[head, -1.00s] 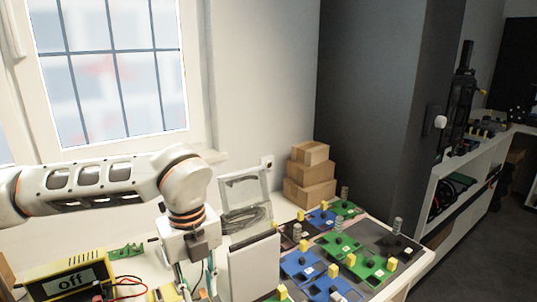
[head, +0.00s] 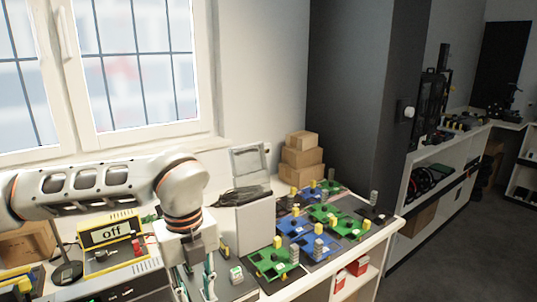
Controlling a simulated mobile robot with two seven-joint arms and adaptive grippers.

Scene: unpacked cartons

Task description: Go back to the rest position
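My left arm comes in from the left across the bench, its wrist bent downward. My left gripper (head: 196,283) points down near the bottom edge, between the yellow meter and the circuit boards. Its fingers run down toward the picture edge and the tips are not clearly seen, so I cannot tell whether it is open or shut. No held object can be made out. My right gripper is not in view.
A white case (head: 254,226) is right of my wrist. Green boards (head: 271,262) and blue boards (head: 293,224) cover the bench's right part. Stacked cartons (head: 301,159) stand by the wall. Floor is free at right.

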